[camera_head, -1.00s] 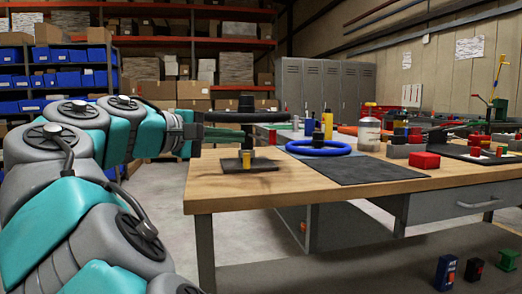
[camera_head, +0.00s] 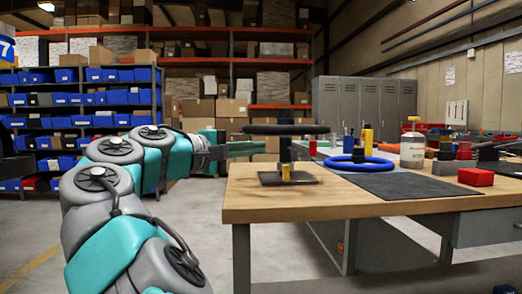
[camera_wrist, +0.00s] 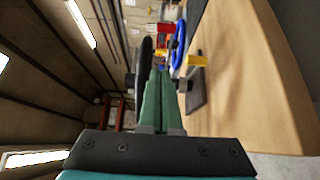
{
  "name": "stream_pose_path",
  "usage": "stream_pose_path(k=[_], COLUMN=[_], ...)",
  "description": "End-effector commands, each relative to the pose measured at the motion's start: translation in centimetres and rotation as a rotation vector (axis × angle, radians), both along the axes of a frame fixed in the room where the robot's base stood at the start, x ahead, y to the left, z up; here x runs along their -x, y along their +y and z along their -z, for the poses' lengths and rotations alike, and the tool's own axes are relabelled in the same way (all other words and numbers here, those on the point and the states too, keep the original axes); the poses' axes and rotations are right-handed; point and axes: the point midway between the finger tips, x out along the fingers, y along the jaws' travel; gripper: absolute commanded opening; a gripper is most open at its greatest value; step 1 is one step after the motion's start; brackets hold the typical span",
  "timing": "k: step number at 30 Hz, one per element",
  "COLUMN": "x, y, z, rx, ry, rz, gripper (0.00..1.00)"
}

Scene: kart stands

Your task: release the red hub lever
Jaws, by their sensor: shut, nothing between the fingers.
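A black steering wheel (camera_head: 285,129) sits level on a dark post (camera_head: 285,152) above a flat black base plate (camera_head: 300,179) at the table's left end. A short yellow cylinder (camera_head: 286,172) stands at the post's foot and shows in the wrist view (camera_wrist: 197,61). I cannot make out a red lever on the hub. My gripper (camera_head: 264,148) has green fingers pointing right, just below the wheel's rim and left of the post. In the wrist view the shut, empty fingers (camera_wrist: 160,74) point along the wheel (camera_wrist: 146,62), which appears on edge.
The wooden table (camera_head: 310,203) also holds a blue ring wheel (camera_head: 357,165), a dark mat (camera_head: 395,186), a red block (camera_head: 476,177) and a clear jar (camera_head: 412,152). Blue-bin shelving (camera_head: 90,97) stands behind my arm. The floor left of the table is clear.

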Motion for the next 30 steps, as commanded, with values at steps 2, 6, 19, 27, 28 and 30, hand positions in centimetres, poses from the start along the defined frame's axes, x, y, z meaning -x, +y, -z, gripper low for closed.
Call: stream_pose_path(k=[2,6,19,27,28,30], x=[-0.9,-2.5,-3.7,-3.7,-3.7,-3.7], y=[-1.3,-3.6,-9.3,-10.2,-10.2,-10.2], z=[0.2,0.3,0.1,0.1,0.1,0.1], rx=[-0.002,-0.002,-0.002,0.0,0.0,0.0], ry=[0.001,0.002,0.0,0.003,0.003,0.003], rz=[0.003,0.002,0.004,0.001,0.001,0.001], gripper=[0.0,0.0,0.0,0.0,0.0,0.0])
